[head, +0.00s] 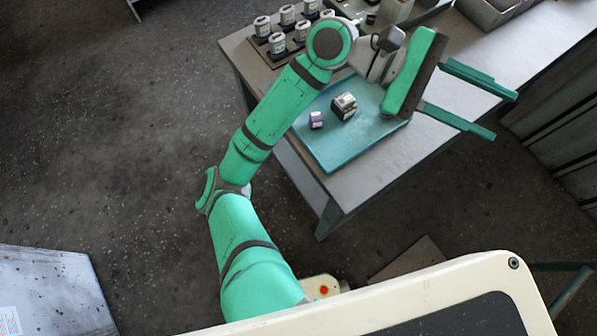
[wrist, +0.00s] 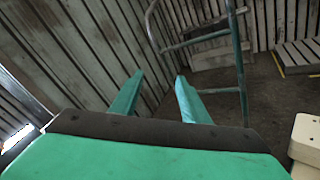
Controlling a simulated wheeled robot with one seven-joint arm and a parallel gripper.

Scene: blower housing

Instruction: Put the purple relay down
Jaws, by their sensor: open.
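The purple relay (head: 316,120) is a small purple block with a pale face. It sits on the teal tray (head: 347,156) on the table, near the tray's left side. My gripper (head: 507,117) is open and empty, well to the right of the relay and above the table's right edge. Its two green fingers point right, away from the tray. The wrist view shows the open fingers (wrist: 157,88) with nothing between them; the relay is not in that view.
A larger black and white block (head: 344,105) stands on the tray beside the relay. Grey bins (head: 490,12) stand at the back right. The table (head: 478,92) is bare at its right side.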

